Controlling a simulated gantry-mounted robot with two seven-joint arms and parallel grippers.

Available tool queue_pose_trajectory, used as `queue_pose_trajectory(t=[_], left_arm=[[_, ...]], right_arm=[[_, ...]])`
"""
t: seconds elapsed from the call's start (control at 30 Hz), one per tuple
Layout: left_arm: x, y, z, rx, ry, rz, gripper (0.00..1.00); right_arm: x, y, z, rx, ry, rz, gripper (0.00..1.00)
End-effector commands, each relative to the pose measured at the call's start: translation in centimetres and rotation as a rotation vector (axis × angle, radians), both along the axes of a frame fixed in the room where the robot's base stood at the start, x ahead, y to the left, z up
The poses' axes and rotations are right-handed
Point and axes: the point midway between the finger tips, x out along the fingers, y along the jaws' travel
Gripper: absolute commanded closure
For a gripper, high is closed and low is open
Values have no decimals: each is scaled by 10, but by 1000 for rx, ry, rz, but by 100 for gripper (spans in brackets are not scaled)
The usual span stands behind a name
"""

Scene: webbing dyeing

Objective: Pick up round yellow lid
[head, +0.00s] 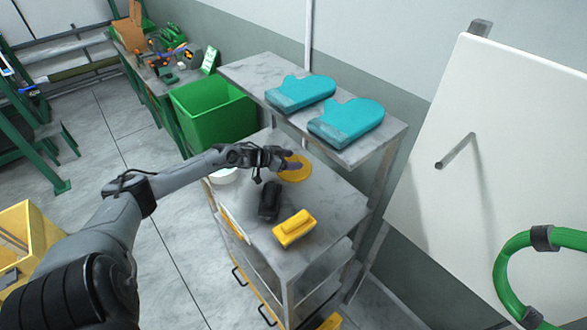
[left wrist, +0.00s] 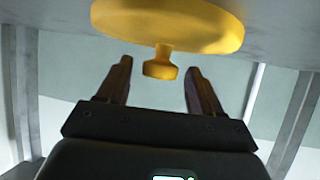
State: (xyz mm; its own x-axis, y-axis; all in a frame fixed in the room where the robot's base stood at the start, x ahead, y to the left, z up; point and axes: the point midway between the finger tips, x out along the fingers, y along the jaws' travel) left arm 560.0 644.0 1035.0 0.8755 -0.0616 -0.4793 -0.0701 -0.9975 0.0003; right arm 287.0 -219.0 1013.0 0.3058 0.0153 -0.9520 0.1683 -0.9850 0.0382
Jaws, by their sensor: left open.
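The round yellow lid (head: 298,172) lies on the grey cart's top surface in the head view, partly covered by my left gripper (head: 290,162). In the left wrist view the lid (left wrist: 170,22) shows at the top, with its small yellow knob (left wrist: 160,64) pointing toward the gripper. My left gripper (left wrist: 155,85) is open, its two dark fingers on either side of the knob's end in the picture. No contact with the knob is visible. My right gripper is not in view.
The cart top (head: 335,208) also holds a black object (head: 269,200), a yellow block-like object (head: 294,228) and a white round container (head: 223,175). A raised shelf with two teal mitts (head: 346,121) stands behind. A green bin (head: 212,112) is at the back left.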

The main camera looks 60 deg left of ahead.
Motion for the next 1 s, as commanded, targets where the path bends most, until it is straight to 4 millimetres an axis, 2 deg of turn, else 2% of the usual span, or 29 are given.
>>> queue_pose_trajectory(t=[0.2,0.53,0.87,0.9,1.0], left_arm=[[11,-1,-5,0,-2,-1,34],[12,-1,-6,0,0,-1,34],[12,-1,-6,0,0,-1,85],[12,-1,-6,0,-1,-1,88],[12,-1,-6,0,-1,-1,88]], right_arm=[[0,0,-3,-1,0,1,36],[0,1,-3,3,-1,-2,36],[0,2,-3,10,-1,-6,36],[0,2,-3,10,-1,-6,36],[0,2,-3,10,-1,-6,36]])
